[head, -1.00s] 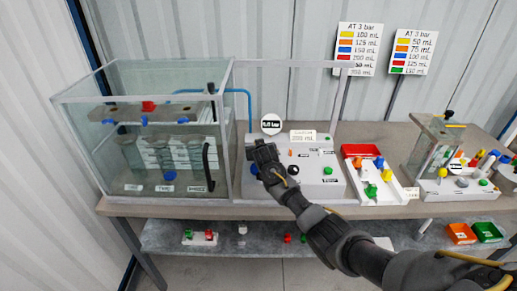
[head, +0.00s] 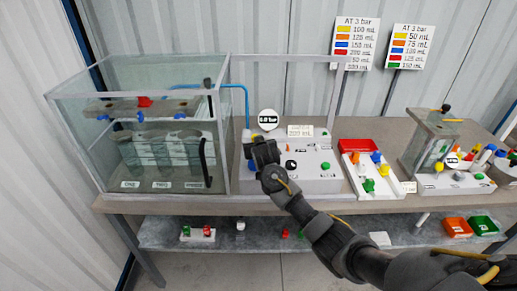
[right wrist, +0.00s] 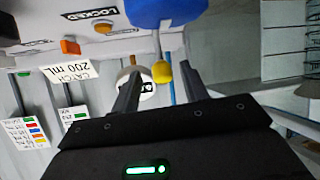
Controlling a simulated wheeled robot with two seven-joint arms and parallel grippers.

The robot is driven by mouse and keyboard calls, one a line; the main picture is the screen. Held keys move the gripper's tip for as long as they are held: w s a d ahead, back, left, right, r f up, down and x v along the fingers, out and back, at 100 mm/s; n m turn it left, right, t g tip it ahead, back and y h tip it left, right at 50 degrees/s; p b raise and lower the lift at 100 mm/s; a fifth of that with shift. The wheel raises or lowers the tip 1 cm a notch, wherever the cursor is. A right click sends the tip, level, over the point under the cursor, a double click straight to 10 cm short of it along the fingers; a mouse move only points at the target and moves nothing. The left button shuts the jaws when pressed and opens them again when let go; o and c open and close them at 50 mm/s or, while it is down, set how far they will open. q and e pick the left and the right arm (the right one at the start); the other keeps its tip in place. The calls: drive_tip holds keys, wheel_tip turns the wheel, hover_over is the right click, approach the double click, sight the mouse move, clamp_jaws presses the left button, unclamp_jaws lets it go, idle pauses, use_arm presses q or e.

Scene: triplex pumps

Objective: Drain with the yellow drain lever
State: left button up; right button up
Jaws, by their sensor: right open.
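A small yellow knob, which looks like the end of the yellow drain lever (right wrist: 162,72), shows between the finger tips of my right gripper (right wrist: 160,82) in the right wrist view. I cannot tell whether the fingers touch it. The fingers are apart. In the head view my right gripper (head: 256,143) is over the left part of the white pump panel (head: 318,184), with a bit of yellow just behind it. It hides much of the panel's left side. A large blue handle (right wrist: 165,12) is close to the fingers. My left gripper is not in view.
A round white gauge (head: 268,120) and a catch sign (head: 300,131) stand behind the panel. A glass tank (head: 85,150) is at the left.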

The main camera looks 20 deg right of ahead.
drive_tip(key=shift+v, duration=2.65)
